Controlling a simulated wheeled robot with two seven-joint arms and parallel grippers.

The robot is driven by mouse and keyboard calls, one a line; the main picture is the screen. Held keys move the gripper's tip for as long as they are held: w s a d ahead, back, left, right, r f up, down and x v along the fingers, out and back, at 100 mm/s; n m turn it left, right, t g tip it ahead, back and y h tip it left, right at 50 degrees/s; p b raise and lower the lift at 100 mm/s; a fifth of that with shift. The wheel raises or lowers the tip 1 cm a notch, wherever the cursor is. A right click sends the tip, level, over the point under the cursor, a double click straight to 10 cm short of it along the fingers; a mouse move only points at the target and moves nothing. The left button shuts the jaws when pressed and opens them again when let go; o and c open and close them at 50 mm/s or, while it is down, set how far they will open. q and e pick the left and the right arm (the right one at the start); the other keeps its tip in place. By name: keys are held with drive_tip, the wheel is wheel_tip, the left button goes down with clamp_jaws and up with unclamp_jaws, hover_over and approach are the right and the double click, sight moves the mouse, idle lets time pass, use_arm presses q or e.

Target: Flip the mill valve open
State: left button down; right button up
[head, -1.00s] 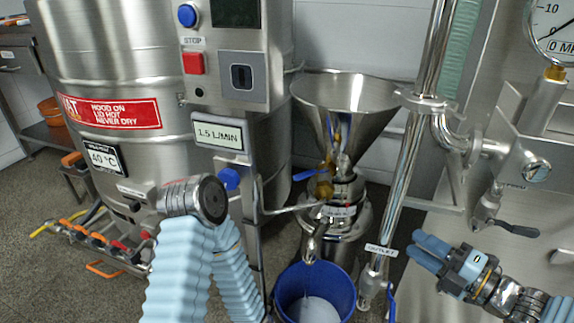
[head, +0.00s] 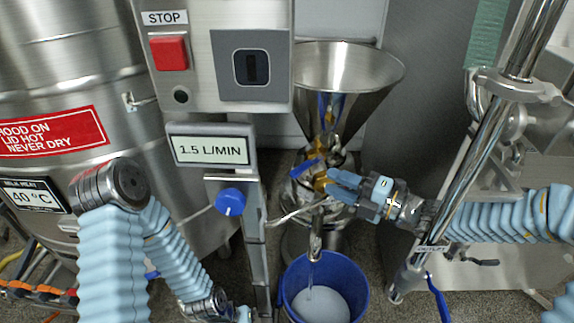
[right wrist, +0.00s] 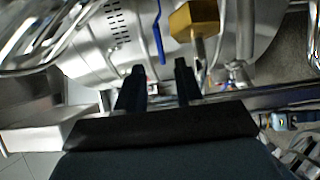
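The mill valve has a brass body (head: 322,183) and a blue lever (head: 303,169), below the steel hopper (head: 345,75) in the head view. My right gripper (head: 333,179) reaches in from the right, its fingertips close to the valve; I cannot tell whether they touch it. In the right wrist view the two dark fingers (right wrist: 158,78) stand apart with nothing between them. The blue lever (right wrist: 158,32) and a brass block (right wrist: 194,20) lie beyond the tips. My left gripper (head: 240,314) is only partly seen at the bottom edge, its fingers unclear.
A blue bucket (head: 324,269) with pale liquid stands below the spout. A control box (head: 215,55) with a red stop button and a blue knob (head: 230,202) are left of the mill. A steel pipe (head: 490,130) rises in front of my right forearm.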

sight(305, 171)
drive_tip(key=b+x, duration=0.2)
drive_tip(key=x, duration=0.9)
drive_tip(key=shift+a+b, duration=0.1)
drive_tip(key=shift+b, duration=0.2)
clamp_jaws()
drive_tip(key=shift+r, duration=0.1)
